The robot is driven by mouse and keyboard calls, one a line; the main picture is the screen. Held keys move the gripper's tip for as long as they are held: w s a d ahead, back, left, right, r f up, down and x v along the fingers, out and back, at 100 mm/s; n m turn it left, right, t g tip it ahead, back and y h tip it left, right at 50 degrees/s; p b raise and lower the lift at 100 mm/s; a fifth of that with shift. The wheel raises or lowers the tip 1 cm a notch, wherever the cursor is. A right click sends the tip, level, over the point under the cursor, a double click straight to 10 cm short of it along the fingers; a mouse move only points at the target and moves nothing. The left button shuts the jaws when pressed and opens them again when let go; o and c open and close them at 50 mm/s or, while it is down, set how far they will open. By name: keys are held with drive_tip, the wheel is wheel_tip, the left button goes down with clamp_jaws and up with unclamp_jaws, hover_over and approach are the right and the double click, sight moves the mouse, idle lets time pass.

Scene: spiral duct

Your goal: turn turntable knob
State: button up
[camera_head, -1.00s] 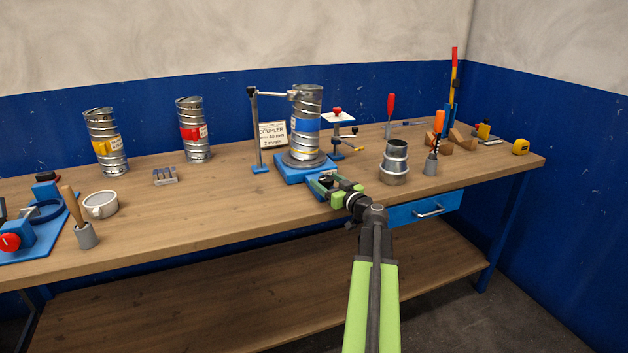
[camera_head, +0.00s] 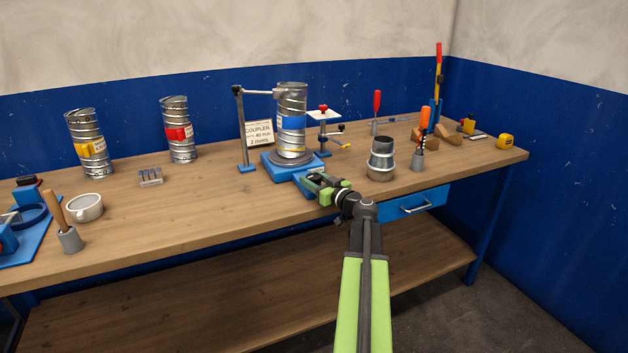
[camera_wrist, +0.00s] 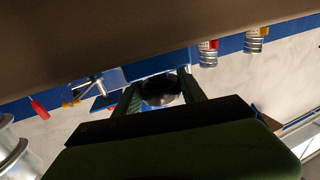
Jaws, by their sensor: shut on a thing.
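The turntable has a blue base (camera_head: 268,163) and a grey round plate (camera_head: 278,160) in the head view. A ribbed metal duct (camera_head: 291,103) with a blue band stands upright on it. My gripper (camera_head: 314,183) is at the front right of the base, over a small blue extension (camera_head: 303,190). In the wrist view, a dark round knob (camera_wrist: 160,91) sits between the two green fingers of my gripper (camera_wrist: 162,97), which is shut on it. In the head view the fingers hide the knob.
A post with an arm (camera_head: 242,125) reaches to the duct's upper part. A small metal coupler (camera_head: 381,160) stands right of my gripper. Two more ducts (camera_head: 88,143) (camera_head: 179,132) and a white cup (camera_head: 86,207) are at left. The front bench top is mostly clear.

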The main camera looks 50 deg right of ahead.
drive_tip(key=n+y, duration=0.3)
drive_tip(key=y, duration=0.2)
drive_tip(key=shift+d, duration=0.15)
drive_tip(key=shift+n+g+y, duration=0.3)
drive_tip(key=shift+n+y, duration=0.8)
drive_tip(key=shift+y, duration=0.5)
drive_tip(key=shift+s+a+f, duration=0.1)
drive_tip(key=shift+a, duration=0.15)
drive_tip(key=o, duration=1.4)
drive_tip(key=v, duration=1.7)
drive_tip(key=shift+s+d, duration=0.15)
drive_tip(key=shift+d, duration=0.1)
